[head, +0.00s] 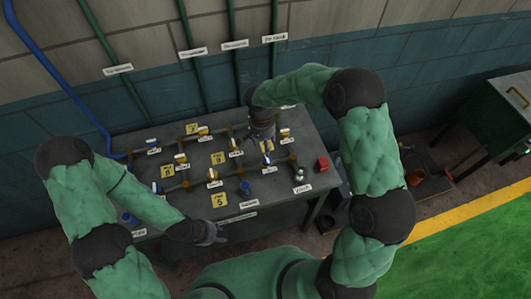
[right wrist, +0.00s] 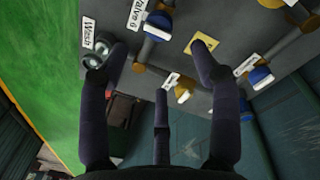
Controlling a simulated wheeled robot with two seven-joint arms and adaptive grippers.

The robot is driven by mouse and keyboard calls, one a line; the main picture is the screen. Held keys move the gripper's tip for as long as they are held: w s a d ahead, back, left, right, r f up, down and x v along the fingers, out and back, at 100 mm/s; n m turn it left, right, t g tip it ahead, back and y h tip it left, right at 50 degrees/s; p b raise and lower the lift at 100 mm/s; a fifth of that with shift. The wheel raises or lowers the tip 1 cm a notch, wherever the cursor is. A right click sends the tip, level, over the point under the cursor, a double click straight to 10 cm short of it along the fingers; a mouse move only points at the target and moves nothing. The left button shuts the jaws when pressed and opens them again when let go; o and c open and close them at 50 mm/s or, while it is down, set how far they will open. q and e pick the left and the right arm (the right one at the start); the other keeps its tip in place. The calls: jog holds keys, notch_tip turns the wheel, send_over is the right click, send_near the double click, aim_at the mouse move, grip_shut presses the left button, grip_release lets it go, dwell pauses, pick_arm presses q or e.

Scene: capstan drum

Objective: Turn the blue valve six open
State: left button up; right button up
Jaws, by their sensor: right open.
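The blue valve six (head: 268,160) is on the pipe at the right part of the grey table in the head view. In the right wrist view its blue handle (right wrist: 159,22) shows beside the label "Valve 6" at the top, beyond my fingertips. My right gripper (head: 262,128) hangs over the back right of the table, apart from this valve. In the right wrist view its fingers (right wrist: 150,75) are spread, with nothing between them. My left gripper (head: 212,233) is at the table's front edge, apart from the valves; its fingers are too dark and small to read.
The grey table (head: 140,205) carries several other valves, pipes and yellow number plates (head: 219,200). A red block (head: 323,162) is near the right edge. A green cabinet (head: 505,110) stands far right.

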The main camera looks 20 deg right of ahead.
aim_at(267, 160)
jog(key=f, duration=0.9)
jog(key=shift+s+d+f, duration=0.2)
jog(key=shift+d+f, duration=0.05)
jog(key=shift+d, duration=0.05)
jog(key=c, duration=1.1)
